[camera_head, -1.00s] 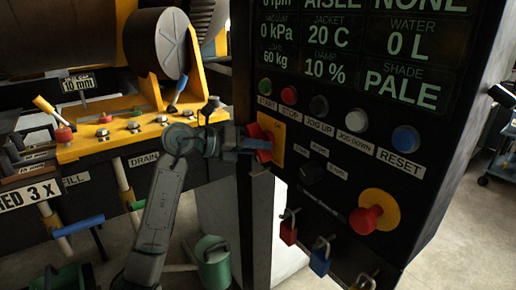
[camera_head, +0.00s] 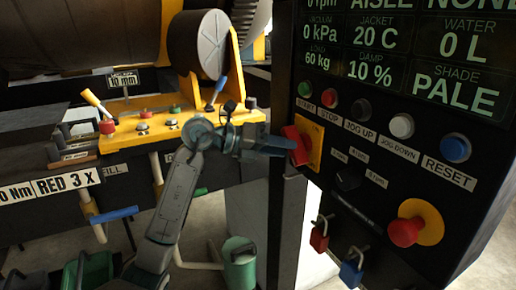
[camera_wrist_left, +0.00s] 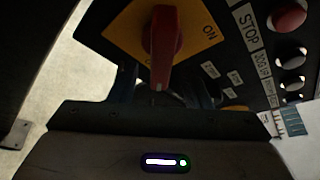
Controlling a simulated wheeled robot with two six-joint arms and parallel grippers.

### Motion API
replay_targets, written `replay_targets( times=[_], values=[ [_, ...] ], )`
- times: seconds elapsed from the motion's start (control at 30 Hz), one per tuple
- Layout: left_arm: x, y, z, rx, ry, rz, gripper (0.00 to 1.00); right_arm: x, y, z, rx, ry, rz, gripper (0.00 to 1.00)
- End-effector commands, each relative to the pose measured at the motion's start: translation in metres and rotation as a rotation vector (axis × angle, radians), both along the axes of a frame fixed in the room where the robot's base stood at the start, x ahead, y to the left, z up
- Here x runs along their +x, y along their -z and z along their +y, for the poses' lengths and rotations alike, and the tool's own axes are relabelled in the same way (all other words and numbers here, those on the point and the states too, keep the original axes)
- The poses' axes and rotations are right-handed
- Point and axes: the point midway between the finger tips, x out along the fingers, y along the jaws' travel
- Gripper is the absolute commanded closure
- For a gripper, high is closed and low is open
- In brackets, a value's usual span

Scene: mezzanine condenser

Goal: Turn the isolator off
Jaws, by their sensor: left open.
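The isolator is a red rotary handle (camera_head: 297,145) on a yellow plate (camera_head: 316,143) at the upper left of the black control panel. In the left wrist view the red handle (camera_wrist_left: 162,45) stands along the picture's vertical, with "ON" on the yellow plate (camera_wrist_left: 200,22) to its right. My left gripper (camera_head: 284,146) is open right at the handle. In the wrist view its dark fingers (camera_wrist_left: 165,92) lie on either side of the handle's lower end. I cannot tell whether they touch it. My right gripper is out of view.
A red emergency button (camera_head: 405,232) on a yellow disc sits lower right on the panel. A row of push buttons (camera_head: 358,108) lies above. A red padlock (camera_head: 320,235) and blue padlock (camera_head: 351,268) hang below. The yellow machine bench (camera_head: 160,135) is left.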

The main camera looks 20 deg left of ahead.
Motion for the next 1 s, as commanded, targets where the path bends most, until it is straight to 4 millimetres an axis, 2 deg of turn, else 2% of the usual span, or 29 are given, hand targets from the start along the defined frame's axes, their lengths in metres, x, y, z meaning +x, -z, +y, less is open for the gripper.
replay_targets(
  times=[0.03,0.2,0.4,0.6,1.0],
  values=[
    [-0.005,0.001,0.009,0.007,-0.003,-0.003,0.56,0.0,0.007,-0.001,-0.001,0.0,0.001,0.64],
    [-0.021,-0.007,0.03,0.006,-0.004,-0.002,0.56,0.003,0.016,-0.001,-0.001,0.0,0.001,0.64],
    [-0.033,-0.014,0.047,0.003,-0.002,-0.001,0.56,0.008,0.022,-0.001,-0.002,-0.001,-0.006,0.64],
    [-0.039,-0.018,0.054,0.002,0.0,0.0,0.56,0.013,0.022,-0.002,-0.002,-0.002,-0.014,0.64],
    [-0.039,-0.019,0.054,0.0,0.001,0.001,0.56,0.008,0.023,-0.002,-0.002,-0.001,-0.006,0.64]
  ],
)
